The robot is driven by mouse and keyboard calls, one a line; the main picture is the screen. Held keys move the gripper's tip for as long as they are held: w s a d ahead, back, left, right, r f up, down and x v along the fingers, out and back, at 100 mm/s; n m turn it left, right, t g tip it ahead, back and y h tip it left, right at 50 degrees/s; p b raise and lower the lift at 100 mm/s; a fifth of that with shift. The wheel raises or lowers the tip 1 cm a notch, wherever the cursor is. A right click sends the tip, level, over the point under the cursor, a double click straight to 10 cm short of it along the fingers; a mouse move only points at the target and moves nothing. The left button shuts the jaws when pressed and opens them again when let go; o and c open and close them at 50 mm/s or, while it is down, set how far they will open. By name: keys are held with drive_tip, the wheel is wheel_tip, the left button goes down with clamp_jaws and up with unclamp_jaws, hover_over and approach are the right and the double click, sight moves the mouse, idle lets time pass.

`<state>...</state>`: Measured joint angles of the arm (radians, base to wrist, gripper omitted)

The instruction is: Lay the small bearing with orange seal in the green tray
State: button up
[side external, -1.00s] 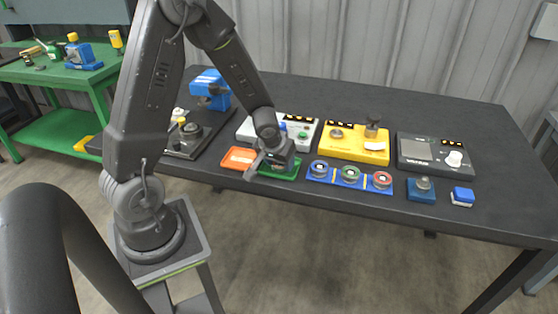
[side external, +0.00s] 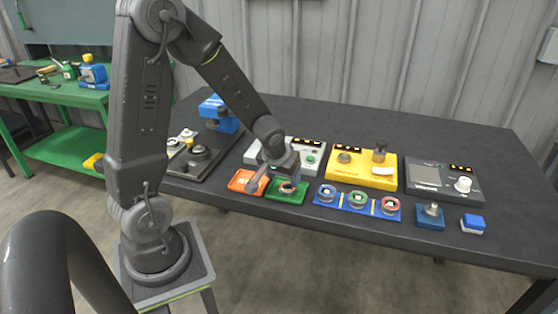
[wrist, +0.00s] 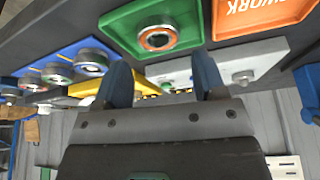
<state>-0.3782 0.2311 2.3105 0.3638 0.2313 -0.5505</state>
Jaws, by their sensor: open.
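The small bearing with orange seal (wrist: 157,39) lies flat inside the green tray (wrist: 122,21) in the wrist view. It also shows in the side external view as a small ring (side external: 288,187) in the green tray (side external: 298,199). My gripper (wrist: 162,72) is open, with nothing between its two blue-grey fingers. The bearing lies beyond the fingertips, apart from them. In the side external view my gripper (side external: 266,180) is over the adjoining edges of the orange and green trays and hides part of both.
The orange tray (side external: 241,181) stands left of the green one. A blue rack (side external: 343,206) with several ringed parts stands to the right. Behind are a white unit (side external: 252,156) and a yellow unit (side external: 350,171). The table's front edge is close to the trays.

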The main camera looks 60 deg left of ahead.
drive_tip(key=s+d+r+m+t+h, duration=0.1)
drive_tip(key=s+d+r+m, duration=0.2)
drive_tip(key=s+d+r, duration=0.4)
drive_tip(key=s+d+r+m+t+h, duration=0.1)
drive_tip(key=s+d+r+m, duration=0.2)
drive_tip(key=s+d+r, duration=0.3)
wheel_tip(320, 180, up, 5)
drive_tip(key=shift+s+d+r+m, duration=0.2)
drive_tip(key=shift+s+d+m, duration=0.2)
drive_tip(key=shift+d, duration=0.65)
